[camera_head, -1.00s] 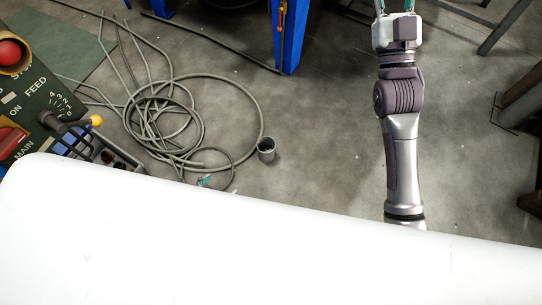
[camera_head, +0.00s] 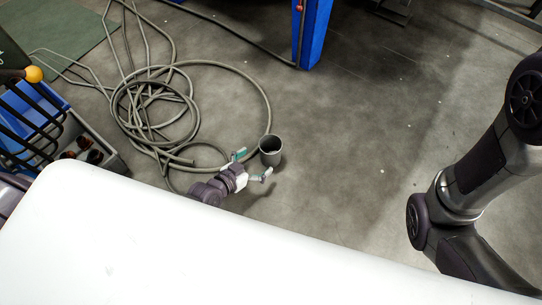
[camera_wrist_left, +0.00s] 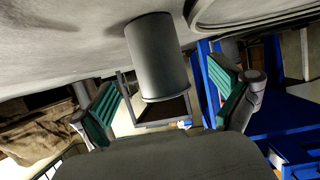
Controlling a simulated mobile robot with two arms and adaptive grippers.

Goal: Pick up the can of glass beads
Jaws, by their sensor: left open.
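The can (camera_head: 270,152) is a grey open-topped cylinder standing upright on the concrete floor, beside the coiled hose. What is inside it is too dark to tell. My left gripper (camera_head: 253,166) is low by the floor, just to the lower left of the can, with its green-padded fingers spread towards it. In the left wrist view the can (camera_wrist_left: 157,55) appears upside down, ahead of and between the two open fingers. The fingers do not visibly grip it. My right arm shows at the right of the head view, but its gripper is out of frame.
A grey hose (camera_head: 150,105) lies in loops left of the can, one loop passing close to it. A blue post (camera_head: 311,35) stands behind. A blue crate (camera_head: 30,110) and grey tray (camera_head: 95,140) are at the left. The floor right of the can is clear.

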